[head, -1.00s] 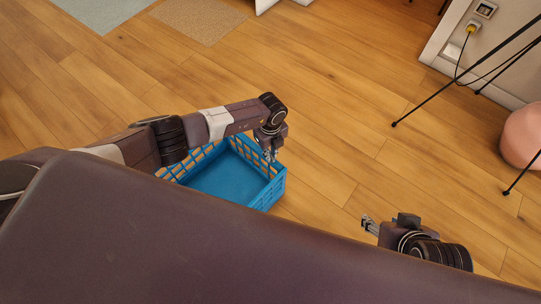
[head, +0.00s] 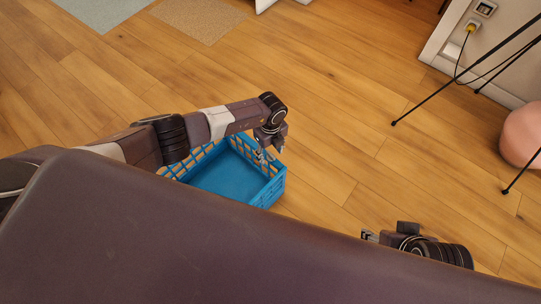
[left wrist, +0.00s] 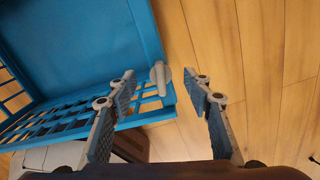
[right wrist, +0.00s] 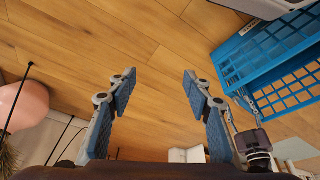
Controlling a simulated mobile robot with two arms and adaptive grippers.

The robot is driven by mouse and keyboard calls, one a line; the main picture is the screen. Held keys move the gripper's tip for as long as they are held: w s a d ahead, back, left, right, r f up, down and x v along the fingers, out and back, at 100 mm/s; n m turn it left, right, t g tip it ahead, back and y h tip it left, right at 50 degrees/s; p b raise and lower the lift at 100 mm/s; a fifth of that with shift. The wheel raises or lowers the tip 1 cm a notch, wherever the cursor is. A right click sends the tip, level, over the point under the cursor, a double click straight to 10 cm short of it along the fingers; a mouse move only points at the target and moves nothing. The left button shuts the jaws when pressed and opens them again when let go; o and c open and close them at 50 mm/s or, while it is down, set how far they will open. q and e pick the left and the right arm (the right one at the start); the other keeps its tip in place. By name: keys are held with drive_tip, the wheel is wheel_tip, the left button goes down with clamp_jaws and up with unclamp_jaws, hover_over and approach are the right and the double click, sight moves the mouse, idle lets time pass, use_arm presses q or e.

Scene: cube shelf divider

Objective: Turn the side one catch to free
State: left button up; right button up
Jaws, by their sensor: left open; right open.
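A blue lattice-sided crate (head: 222,178) sits on the floor, partly hidden behind my own body and left arm in the head view. It also shows in the left wrist view (left wrist: 85,45) and the right wrist view (right wrist: 262,55). A small grey catch (left wrist: 160,76) sits at the crate's rim, slightly tilted from upright in the left wrist view. My left gripper (head: 262,157) is open over the crate's right side; in its wrist view the catch appears between its fingertips (left wrist: 172,86), with no contact visible. My right gripper (head: 367,236) is open and empty, to the crate's right.
Bare wooden floor (head: 330,130) lies around the crate. Thin black legs (head: 450,85) and a pink rounded object (head: 521,135) stand at the right. A wall outlet with a yellow plug (head: 471,28) is at the upper right.

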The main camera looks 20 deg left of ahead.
use_arm(q)
drive_tip(key=shift+m, duration=1.1)
use_arm(e)
drive_tip(key=shift+w+a+r+t, duration=0.2)
drive_tip(key=shift+w+t, duration=0.05)
drive_tip(key=shift+w, duration=0.4)
drive_tip(key=shift+w+a+r+t, duration=0.15)
drive_tip(key=shift+w+a+t, duration=0.1)
drive_tip(key=shift+w, duration=0.35)
drive_tip(key=shift+s+d, duration=0.15)
drive_tip(key=shift+s, duration=0.05)
use_arm(q)
drive_tip(key=shift+d, duration=0.1)
use_arm(e)
drive_tip(key=shift+s+d+f, duration=0.1)
drive_tip(key=shift+s+f, duration=0.05)
drive_tip(key=shift+s, duration=0.25)
drive_tip(key=shift+s+g, duration=0.1)
drive_tip(key=shift+g, duration=0.2)
use_arm(q)
drive_tip(key=shift+c, duration=0.4)
